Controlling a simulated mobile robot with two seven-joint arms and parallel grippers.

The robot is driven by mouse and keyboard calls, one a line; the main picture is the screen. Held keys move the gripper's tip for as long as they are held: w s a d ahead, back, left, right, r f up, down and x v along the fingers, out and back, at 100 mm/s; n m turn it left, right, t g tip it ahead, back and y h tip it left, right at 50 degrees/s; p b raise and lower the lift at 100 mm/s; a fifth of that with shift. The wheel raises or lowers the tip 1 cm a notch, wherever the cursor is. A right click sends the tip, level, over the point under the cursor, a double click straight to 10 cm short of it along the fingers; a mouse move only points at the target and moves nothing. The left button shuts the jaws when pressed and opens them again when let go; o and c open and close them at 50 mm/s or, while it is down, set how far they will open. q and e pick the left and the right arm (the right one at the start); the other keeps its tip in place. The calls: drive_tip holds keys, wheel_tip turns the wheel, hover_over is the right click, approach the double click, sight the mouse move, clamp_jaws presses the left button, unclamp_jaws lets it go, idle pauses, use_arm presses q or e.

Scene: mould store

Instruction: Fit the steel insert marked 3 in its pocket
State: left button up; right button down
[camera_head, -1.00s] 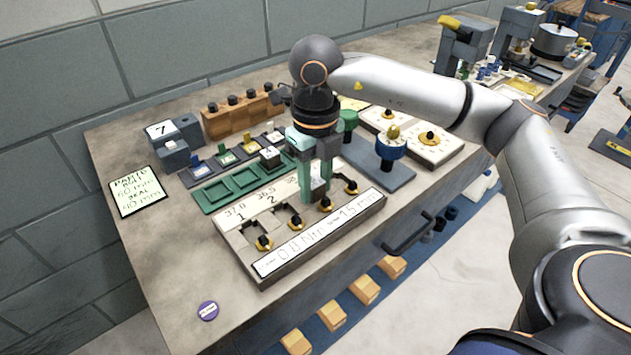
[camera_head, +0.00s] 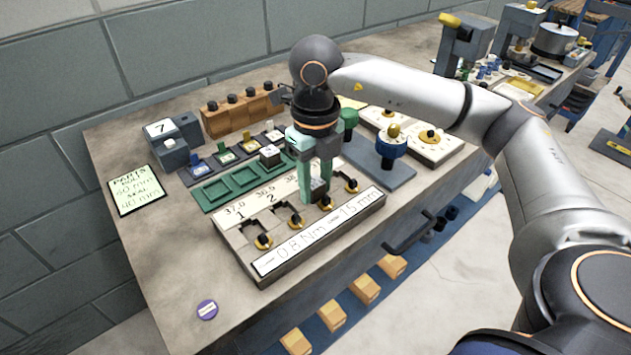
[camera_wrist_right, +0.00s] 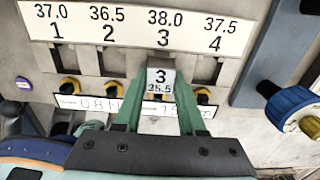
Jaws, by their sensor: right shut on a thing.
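The steel insert marked 3 (camera_wrist_right: 160,79) is a small grey block, its top reading "3" and "25.5". My right gripper (camera_wrist_right: 158,106) is shut on it, one green finger on each side. In the head view my right gripper (camera_head: 317,195) points down at the third place of the pocket block (camera_head: 262,277). In the wrist view the insert is at pocket 3 (camera_wrist_right: 161,57), below the label "38.0 3". The insert and fingers hide much of this pocket, so I cannot tell how deep the insert sits. My left gripper is not in view.
Pockets 1 (camera_wrist_right: 59,60), 2 and 4 flank it, each with a black-and-yellow knob at the front. A green tray (camera_head: 208,199) lies behind the block. A blue-knobbed fixture (camera_head: 391,150) stands close on the right.

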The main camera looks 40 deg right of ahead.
drive_tip(key=shift+r, duration=0.25)
idle(0.5)
drive_tip(key=shift+c, duration=2.1)
unclamp_jaws()
drive_tip(key=shift+o, duration=0.4)
drive_tip(key=o, duration=0.3)
drive_tip(key=shift+r+p, duration=2.85)
drive_tip(key=shift+r, duration=0.95)
